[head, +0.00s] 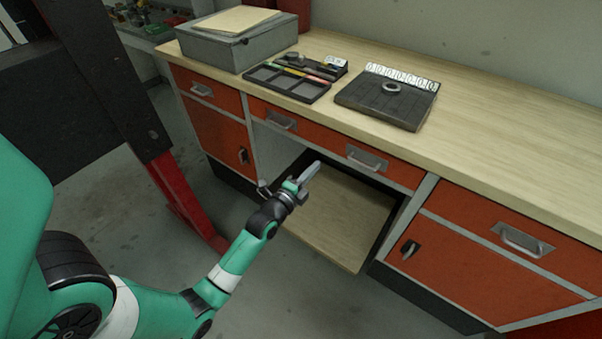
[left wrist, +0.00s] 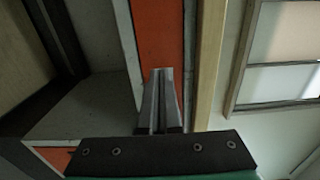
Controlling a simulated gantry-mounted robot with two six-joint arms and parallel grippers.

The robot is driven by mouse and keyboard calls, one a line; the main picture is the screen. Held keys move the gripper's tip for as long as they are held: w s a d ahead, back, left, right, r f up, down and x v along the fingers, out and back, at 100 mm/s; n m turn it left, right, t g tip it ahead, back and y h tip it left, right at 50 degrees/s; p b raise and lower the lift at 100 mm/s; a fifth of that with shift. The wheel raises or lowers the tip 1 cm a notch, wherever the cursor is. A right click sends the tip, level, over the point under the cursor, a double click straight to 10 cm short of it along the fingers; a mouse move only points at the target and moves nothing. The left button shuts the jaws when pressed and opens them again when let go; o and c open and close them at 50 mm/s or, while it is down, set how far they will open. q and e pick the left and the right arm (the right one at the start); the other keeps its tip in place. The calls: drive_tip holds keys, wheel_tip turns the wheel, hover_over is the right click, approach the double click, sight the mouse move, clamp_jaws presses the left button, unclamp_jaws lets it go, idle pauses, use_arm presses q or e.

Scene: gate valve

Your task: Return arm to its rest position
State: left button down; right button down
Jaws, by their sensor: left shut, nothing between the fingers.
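My left gripper (head: 306,178) is shut and empty in the head view. It hangs in front of the workbench, below the drawer fronts and over the pale shelf in the open knee space. In the left wrist view its two fingers (left wrist: 161,100) lie together, pointing at an orange drawer front (left wrist: 162,40). I cannot tell whether they touch it. A dark board with a grey ring and a row of white numbered tags (head: 388,97) lies on the bench top. No gate valve can be made out for certain. My right gripper is not in view.
The wooden bench top (head: 500,130) has free room on its right. A grey box (head: 237,43) and a black tray (head: 288,82) stand at its left. Drawer handles (head: 367,158) stick out near my gripper. A red and black post (head: 165,170) stands left.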

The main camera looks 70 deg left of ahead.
use_arm(q)
drive_tip(key=v, duration=0.3)
drive_tip(key=shift+s+d+r, duration=0.1)
drive_tip(key=shift+s+d, duration=0.05)
drive_tip(key=shift+s, duration=0.1)
